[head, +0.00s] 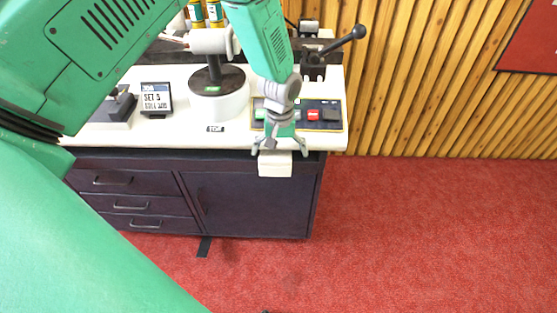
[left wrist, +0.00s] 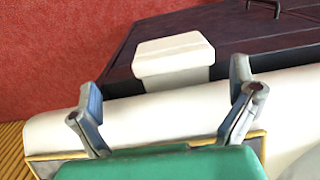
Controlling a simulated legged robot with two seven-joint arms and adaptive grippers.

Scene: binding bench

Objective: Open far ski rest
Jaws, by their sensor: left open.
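My left gripper (head: 278,148) is open and points down over the front edge of the bench (head: 170,135). A white block (head: 275,168) juts out at that front edge, just under the fingertips in the head view. In the left wrist view the block (left wrist: 174,60) shows beyond the two spread fingers (left wrist: 165,118), with nothing between them. A dark clamp-like stand (head: 314,68) with a black ball-ended lever (head: 342,42) is at the back right of the bench. No part is labelled as the far ski rest, so I cannot tell which it is.
A panel with coloured buttons (head: 322,115) lies behind my gripper. A round-based stand (head: 215,78), a small sign (head: 156,98) and bottles (head: 214,12) are further left. Dark drawers (head: 130,205) and a cabinet door (head: 250,205) are below. Red floor (head: 430,230) is clear at right.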

